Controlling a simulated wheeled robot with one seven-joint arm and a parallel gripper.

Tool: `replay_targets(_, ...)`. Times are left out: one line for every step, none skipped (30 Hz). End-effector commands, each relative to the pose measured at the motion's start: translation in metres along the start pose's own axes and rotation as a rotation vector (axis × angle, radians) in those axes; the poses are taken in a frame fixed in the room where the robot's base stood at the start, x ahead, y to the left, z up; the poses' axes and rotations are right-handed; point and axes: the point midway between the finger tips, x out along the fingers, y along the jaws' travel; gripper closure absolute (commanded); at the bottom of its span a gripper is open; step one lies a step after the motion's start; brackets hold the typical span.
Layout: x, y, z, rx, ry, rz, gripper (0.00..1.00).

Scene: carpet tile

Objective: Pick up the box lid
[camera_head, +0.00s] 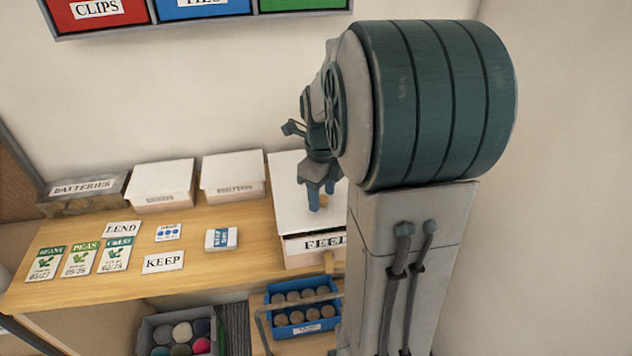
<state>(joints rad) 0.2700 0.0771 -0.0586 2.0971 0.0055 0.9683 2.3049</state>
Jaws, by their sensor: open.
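A large box (302,252) with a partly hidden label starting with "FE" stands at the right end of the wooden shelf. Its flat white lid (287,205) lies on top of it, with a small tan knob (324,200) near the middle. My gripper (321,203) points down over this lid, with its blue fingers apart close to the knob. I cannot tell whether the fingers touch the knob or the lid. My arm hides the right part of the box and lid.
Two smaller white-lidded boxes (160,173) (232,163) and a batteries box (82,209) stand along the wall. Seed packets (79,258) and cards (163,262) lie in front. Below are a blue crate (303,330) and a grey bin (147,338). Coloured bins (205,28) hang above.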

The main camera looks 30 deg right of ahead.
Motion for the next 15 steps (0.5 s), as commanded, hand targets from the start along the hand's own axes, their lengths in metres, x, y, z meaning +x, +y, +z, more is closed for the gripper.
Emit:
replay_targets(0.0038, 0.0002, -0.0003, 0.0, 0.001, 0.001, 0.54)
replay_targets(0.0055, 0.0001, -0.0003, 0.0, 0.001, 0.001, 0.54)
replay_targets(0.0069, 0.0, -0.0001, 0.0, 0.0, 0.0, 0.54)
replay_targets(0.0075, -0.0001, 0.0, 0.0, -0.001, 0.0, 0.54)
replay_targets(0.0077, -0.0001, 0.0, 0.0, -0.001, -0.001, 0.54)
replay_targets(0.0077, -0.0002, 0.0, 0.0, -0.001, -0.001, 0.54)
replay_targets(0.0077, -0.0002, 0.0001, 0.0, -0.001, -0.001, 0.54)
replay_targets(0.0076, -0.0002, 0.0, 0.0, -0.001, -0.001, 0.54)
replay_targets(0.0076, -0.0002, 0.0, 0.0, -0.001, -0.001, 0.54)
replay_targets(0.0075, -0.0001, 0.0, 0.0, -0.001, -0.001, 0.59)
replay_targets(0.0075, -0.0002, 0.0, 0.0, -0.001, -0.001, 0.67)
replay_targets(0.0075, -0.0001, 0.0, 0.0, -0.001, -0.001, 0.79)
replay_targets(0.0074, -0.0001, 0.0, 0.0, -0.001, -0.001, 0.87)
replay_targets(0.0074, -0.0001, 0.0, 0.0, -0.001, -0.001, 0.95)
replay_targets(0.0073, -0.0001, 0.0, 0.0, -0.001, -0.001, 1.0)
